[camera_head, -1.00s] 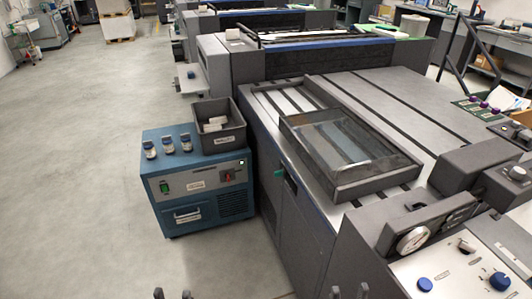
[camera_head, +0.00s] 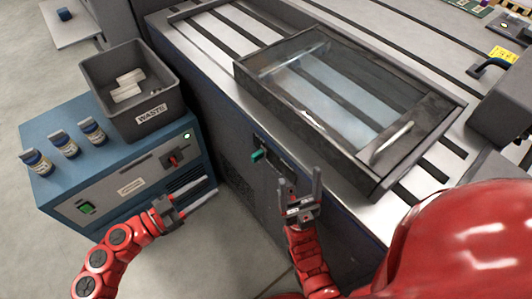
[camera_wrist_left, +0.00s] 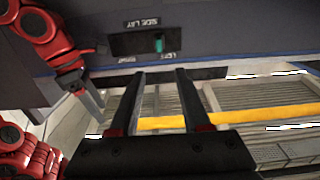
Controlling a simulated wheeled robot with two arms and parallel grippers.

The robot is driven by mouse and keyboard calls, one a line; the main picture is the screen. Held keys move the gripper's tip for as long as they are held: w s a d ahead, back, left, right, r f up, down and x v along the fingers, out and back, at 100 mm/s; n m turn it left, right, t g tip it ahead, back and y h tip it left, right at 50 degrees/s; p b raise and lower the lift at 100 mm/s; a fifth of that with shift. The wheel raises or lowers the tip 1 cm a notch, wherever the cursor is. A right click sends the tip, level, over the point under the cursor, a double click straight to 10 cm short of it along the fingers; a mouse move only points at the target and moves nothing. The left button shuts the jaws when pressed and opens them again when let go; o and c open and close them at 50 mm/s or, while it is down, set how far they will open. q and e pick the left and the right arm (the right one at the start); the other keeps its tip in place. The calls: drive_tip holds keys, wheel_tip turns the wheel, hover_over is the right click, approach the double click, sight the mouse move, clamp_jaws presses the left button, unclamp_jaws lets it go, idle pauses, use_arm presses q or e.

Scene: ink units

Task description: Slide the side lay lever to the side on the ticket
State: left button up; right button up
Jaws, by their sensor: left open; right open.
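The side lay lever, a small green knob (camera_head: 257,155), sits on the dark side of the press. In the left wrist view the lever (camera_wrist_left: 159,43) stands in a slot under a "SIDE LAY" label (camera_wrist_left: 142,23), towards the end marked "LEFT". My left gripper (camera_head: 200,192) is open and empty, left of and below the lever, apart from it. Its fingers also show in the left wrist view (camera_wrist_left: 160,88), below the panel. My right gripper (camera_head: 303,188) is open and empty, right of and below the lever. A yellow paper (camera_head: 504,54) lies at the far right; its writing is unreadable.
A blue cabinet (camera_head: 125,185) with bottles (camera_head: 65,144) and a grey "WASTE" bin (camera_head: 150,114) stands left of the press. A glass-topped tray (camera_head: 375,160) lies on the press deck, above the lever. The floor below the cabinet is clear.

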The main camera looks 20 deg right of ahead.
sight(252, 158)
use_arm(q)
drive_tip(key=b+x, duration=0.1)
drive_tip(key=x, duration=1.6)
drive_tip(key=shift+s+r+b, duration=0.1)
drive_tip(key=shift+b, duration=0.2)
clamp_jaws()
idle(0.4)
